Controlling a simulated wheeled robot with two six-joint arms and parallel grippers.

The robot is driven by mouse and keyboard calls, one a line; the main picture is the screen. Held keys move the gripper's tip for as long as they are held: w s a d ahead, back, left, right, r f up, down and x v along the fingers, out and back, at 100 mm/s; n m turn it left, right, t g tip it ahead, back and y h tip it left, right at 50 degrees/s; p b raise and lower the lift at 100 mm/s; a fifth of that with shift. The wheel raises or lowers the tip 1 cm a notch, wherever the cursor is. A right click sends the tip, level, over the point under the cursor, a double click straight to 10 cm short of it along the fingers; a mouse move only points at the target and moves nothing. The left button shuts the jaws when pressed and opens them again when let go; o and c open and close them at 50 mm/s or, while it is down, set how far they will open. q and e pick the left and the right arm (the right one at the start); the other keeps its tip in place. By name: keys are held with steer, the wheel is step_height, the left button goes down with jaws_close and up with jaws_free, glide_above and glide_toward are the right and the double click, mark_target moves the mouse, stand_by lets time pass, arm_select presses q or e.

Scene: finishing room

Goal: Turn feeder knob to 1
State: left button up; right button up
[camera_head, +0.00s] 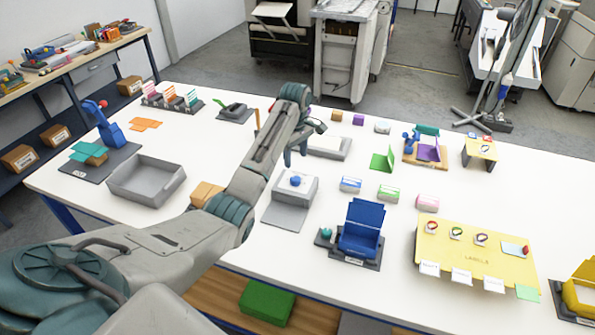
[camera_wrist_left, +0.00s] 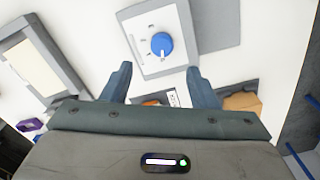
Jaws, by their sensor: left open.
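The feeder knob (camera_head: 295,181) is a round blue knob on the top of a light grey feeder box (camera_head: 307,192), which has a grey sloping plate in front. In the left wrist view the knob (camera_wrist_left: 162,46) shows a white pointer line towards the bottom of the picture. Small marks sit around it on the white panel (camera_wrist_left: 180,23), too small to read. My left gripper (camera_head: 295,158) is open and empty, above and a little behind the knob in the head view. In the wrist view its two fingertips (camera_wrist_left: 158,72) are apart, with the knob ahead between them, not touched.
A grey empty tray (camera_head: 147,180) and a tan block (camera_head: 206,194) lie left of the feeder. A blue box on a dark base (camera_head: 360,235) stands to the right front. Small labelled blocks (camera_head: 350,184) lie right of the feeder. A shallow grey tray (camera_head: 328,147) is behind.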

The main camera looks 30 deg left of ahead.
arm_select(q)
steer(key=p, duration=0.2)
glide_above(296, 177)
steer(key=f, duration=0.4)
steer(key=shift+s+f, duration=0.25)
steer(key=shift+s, duration=0.15)
steer(key=f, duration=0.2)
steer(key=shift+w+f, duration=0.25)
steer(key=shift+f, duration=0.15)
steer(key=shift+f+p, duration=0.35)
steer(key=shift+f, duration=0.35)
steer(key=shift+c, duration=0.8)
steer(key=c, duration=0.8)
arm_select(e)
steer(key=s+r, duration=0.2)
steer(key=r, duration=0.1)
steer(key=shift+r, duration=0.1)
